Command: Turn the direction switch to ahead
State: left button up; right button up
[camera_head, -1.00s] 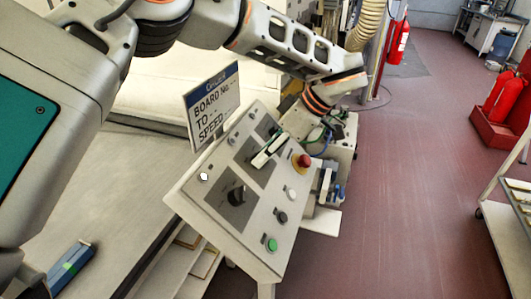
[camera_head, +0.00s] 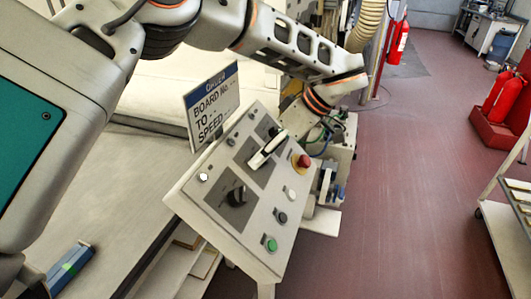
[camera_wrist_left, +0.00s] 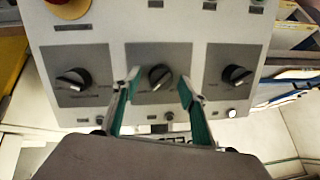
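The tilted control panel (camera_head: 180,196) carries three dark rotary switches; their labels are too small to read, so I cannot tell which is the direction switch. In the left wrist view they are the left switch (camera_wrist_left: 74,79), the middle switch (camera_wrist_left: 160,77) and the right switch (camera_wrist_left: 236,76). My left gripper (camera_wrist_left: 159,79) is open, its green-padded fingers on either side of the middle switch knob, with gaps visible. In the head view my left gripper (camera_head: 267,150) reaches over the panel from the far end and hides the middle switch. The near switch (camera_head: 238,196) is clear. My right gripper is not in view.
A red stop button (camera_head: 302,161) sits on the panel beside the gripper, with white, black and green buttons in line below. A sign (camera_head: 212,104) stands at the panel's left edge.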

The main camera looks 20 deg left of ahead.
pick_arm(q)
jog(key=v, duration=0.7)
jog(key=shift+r, duration=0.25)
jog(key=shift+d, duration=0.15)
